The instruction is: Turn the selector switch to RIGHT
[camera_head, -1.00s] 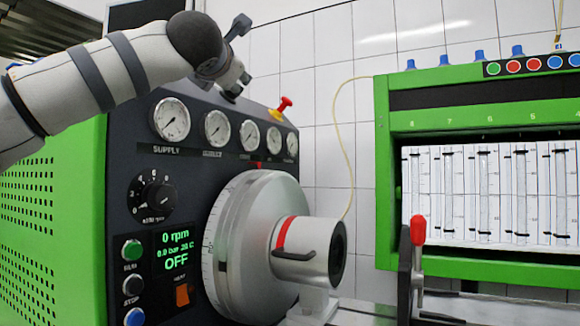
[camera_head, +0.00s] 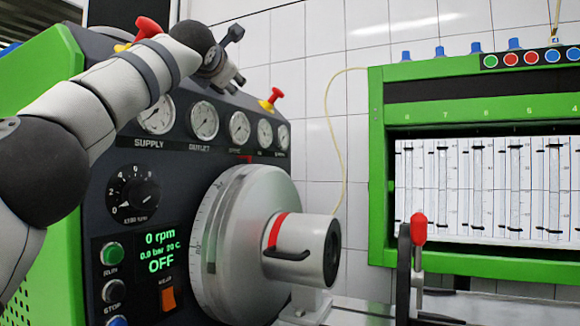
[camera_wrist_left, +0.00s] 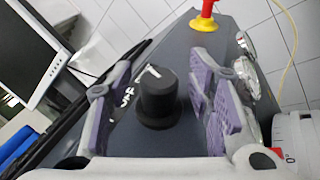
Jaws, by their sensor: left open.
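In the left wrist view a black round knob (camera_wrist_left: 158,98) stands up from the dark top of the console, with white lettering and a white mark beside its base. It looks like the selector switch. My left gripper (camera_wrist_left: 160,72) is open, with one purple-padded finger on each side of the knob and gaps visible between pads and knob. In the head view the left gripper (camera_head: 228,80) is above the row of gauges at the console's top edge. The knob is hidden there behind the arm and console edge. My right gripper is not in view.
A red-and-yellow knob (camera_head: 271,98) stands right of the gripper, and another (camera_head: 148,28) is behind my arm. The front panel holds gauges, a speed dial (camera_head: 134,193) and a display reading OFF. A monitor (camera_wrist_left: 35,55) shows in the wrist view.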

